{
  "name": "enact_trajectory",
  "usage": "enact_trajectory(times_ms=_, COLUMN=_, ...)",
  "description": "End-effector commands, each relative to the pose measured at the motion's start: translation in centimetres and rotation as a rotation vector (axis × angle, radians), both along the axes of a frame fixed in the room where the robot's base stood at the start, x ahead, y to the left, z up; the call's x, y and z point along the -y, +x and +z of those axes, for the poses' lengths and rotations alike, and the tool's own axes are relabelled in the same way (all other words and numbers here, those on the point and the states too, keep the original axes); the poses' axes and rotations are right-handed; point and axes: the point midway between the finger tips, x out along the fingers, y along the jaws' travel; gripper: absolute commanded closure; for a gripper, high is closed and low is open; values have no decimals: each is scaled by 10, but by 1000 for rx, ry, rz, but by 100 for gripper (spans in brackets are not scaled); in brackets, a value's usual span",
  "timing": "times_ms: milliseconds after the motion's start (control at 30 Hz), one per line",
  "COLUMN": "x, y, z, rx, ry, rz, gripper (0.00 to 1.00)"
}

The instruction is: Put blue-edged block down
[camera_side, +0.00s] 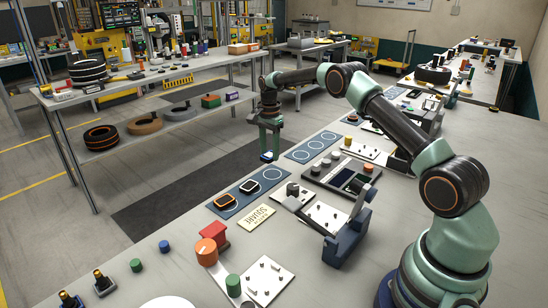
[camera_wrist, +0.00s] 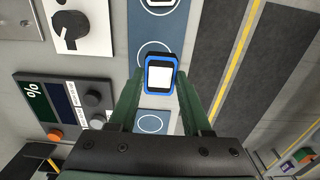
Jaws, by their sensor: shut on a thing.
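The blue-edged block (camera_wrist: 160,77) has a white face and a bright blue rim. It sits between the fingertips of my gripper (camera_wrist: 158,85), which is shut on it. In the side view my gripper (camera_side: 268,148) points down, with the block (camera_side: 268,156) low at its tips, near the far edge of the bench. I cannot tell the exact gap between block and mat.
One ringed mat (camera_side: 294,156) lies right of my gripper with its rings empty. A control box with knobs (camera_side: 340,178) and a sign (camera_side: 257,217) stand near. Floor lies beyond the bench edge.

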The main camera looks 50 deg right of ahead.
Motion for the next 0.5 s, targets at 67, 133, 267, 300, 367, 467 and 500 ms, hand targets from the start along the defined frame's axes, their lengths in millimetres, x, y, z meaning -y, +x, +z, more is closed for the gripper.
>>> enact_trajectory(times_ms=67, x=0, y=0, z=-8, rx=0, ry=0, rz=0, gripper=100)
enact_trajectory(times_ms=133, x=0, y=0, z=-11, rx=0, ry=0, rz=0, gripper=100)
enact_trajectory(times_ms=267, x=0, y=0, z=-20, rx=-1, ry=0, rz=0, gripper=100)
enact_trajectory(times_ms=300, x=0, y=0, z=-25, rx=-1, ry=0, rz=0, gripper=100)
enact_trajectory(times_ms=367, x=0, y=0, z=-35, rx=-2, ry=1, rz=0, gripper=100)
enact_trajectory(times_ms=467, x=0, y=0, z=-49, rx=-1, ry=0, rz=0, gripper=100)
enact_trajectory(times_ms=500, x=0, y=0, z=-52, rx=-1, ry=0, rz=0, gripper=100)
